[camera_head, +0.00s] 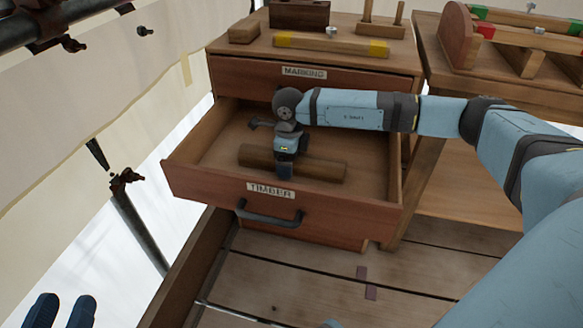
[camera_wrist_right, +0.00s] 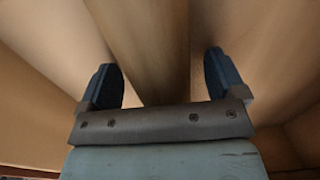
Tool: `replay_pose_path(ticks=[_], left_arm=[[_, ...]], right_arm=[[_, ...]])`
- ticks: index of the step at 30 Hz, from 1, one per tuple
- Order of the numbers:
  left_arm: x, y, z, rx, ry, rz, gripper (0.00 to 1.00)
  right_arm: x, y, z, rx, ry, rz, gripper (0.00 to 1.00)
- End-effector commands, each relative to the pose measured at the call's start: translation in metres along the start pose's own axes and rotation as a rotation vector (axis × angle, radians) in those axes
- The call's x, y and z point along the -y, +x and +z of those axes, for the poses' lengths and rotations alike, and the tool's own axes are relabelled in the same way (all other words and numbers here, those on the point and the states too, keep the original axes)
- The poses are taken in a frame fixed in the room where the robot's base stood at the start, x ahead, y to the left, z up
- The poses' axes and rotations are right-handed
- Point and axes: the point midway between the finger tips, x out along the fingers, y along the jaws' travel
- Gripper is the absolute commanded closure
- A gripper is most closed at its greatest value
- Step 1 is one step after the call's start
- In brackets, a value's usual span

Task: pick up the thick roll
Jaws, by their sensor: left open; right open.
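The thick roll (camera_head: 325,169) is a brown cylinder lying across the floor of the open drawer (camera_head: 185,184) labelled TIMBER. In the right wrist view the roll (camera_wrist_right: 155,45) runs between two blue fingers, with a gap on each side. My right gripper (camera_head: 285,168) points down over the middle of the roll and hides part of it; it is open, and it also shows in the right wrist view (camera_wrist_right: 163,85). My left gripper (camera_head: 64,302) is open and empty at the bottom left corner, far from the drawer, with only its fingertips showing.
A shut drawer labelled MARKING (camera_head: 345,82) sits above. The cabinet top (camera_head: 345,27) holds wooden blocks and a yellow-ended bar (camera_head: 330,45). A bench (camera_head: 500,88) with wooden parts stands at the right. Scaffold poles and sheeting line the left. The plank floor (camera_head: 290,285) looks mostly clear.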

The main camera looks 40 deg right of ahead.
Motion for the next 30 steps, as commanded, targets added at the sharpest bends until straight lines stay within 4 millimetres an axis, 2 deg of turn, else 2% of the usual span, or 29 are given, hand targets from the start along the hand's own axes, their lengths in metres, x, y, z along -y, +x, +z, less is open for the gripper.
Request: replay_pose_path(ticks=[1, 7, 15, 24, 30], left_arm=[[0.001, 0.001, 0.001, -0.006, 0.013, 0.001, 0.57], [0.001, 0.0, 0.0, -0.005, 0.016, 0.002, 0.57], [0.0, 0.0, 0.0, -0.004, 0.009, 0.001, 0.57], [0.0, 0.0, -0.002, -0.004, 0.005, 0.0, 0.57], [-0.001, -0.001, -0.008, 0.007, -0.024, 0.003, 0.57]], right_arm=[[0.0, 0.004, 0.0, 0.001, 0.0, 0.0, 0.11], [0.0, 0.003, 0.0, 0.002, 0.0, -0.001, 0.11], [0.0, 0.003, 0.001, 0.002, 0.0, -0.001, 0.73], [0.001, 0.0, 0.001, 0.003, 0.001, -0.001, 0.74], [0.001, -0.021, 0.001, 0.005, 0.001, -0.002, 0.74]])
